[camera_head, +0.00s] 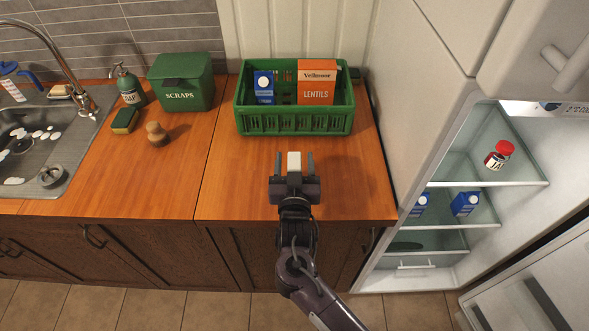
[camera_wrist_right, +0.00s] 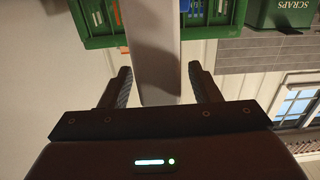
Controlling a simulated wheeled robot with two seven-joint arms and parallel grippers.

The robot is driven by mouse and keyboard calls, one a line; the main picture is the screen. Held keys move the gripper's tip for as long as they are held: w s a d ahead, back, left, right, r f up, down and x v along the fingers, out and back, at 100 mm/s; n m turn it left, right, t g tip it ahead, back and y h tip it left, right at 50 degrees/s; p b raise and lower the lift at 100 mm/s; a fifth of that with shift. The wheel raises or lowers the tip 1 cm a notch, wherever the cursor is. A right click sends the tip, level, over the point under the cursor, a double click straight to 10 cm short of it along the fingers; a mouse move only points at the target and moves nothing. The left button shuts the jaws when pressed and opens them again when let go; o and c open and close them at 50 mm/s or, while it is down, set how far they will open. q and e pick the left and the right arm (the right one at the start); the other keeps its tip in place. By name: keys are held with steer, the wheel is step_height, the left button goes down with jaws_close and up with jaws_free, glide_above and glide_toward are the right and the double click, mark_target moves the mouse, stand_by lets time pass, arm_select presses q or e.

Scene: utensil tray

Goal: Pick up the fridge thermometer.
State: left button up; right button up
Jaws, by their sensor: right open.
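A plain pale block (camera_head: 294,162), probably the fridge thermometer, shows between the fingers of my right gripper (camera_head: 295,171). No dial or marking can be made out on it. In the right wrist view it is a long grey-white bar (camera_wrist_right: 155,45) between the two fingers of the right gripper (camera_wrist_right: 160,80). The jaws are open, with a gap to the bar on each side. Whether the bar rests on the counter is hard to tell. My left gripper is not in view.
A green crate (camera_head: 293,123) with cartons stands behind the gripper on the wooden counter (camera_head: 235,180). A green scraps bin (camera_head: 180,82), a soap bottle (camera_head: 129,86) and a sink (camera_head: 40,140) are left. An open fridge (camera_head: 480,185) stands right. The counter left of the gripper is clear.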

steer(key=shift+w, duration=0.15)
steer(key=shift+c, duration=0.2)
steer(key=c, duration=1.1)
step_height(320, 180, up, 20)
steer(key=p, duration=1)
steer(key=shift+p, duration=0.35)
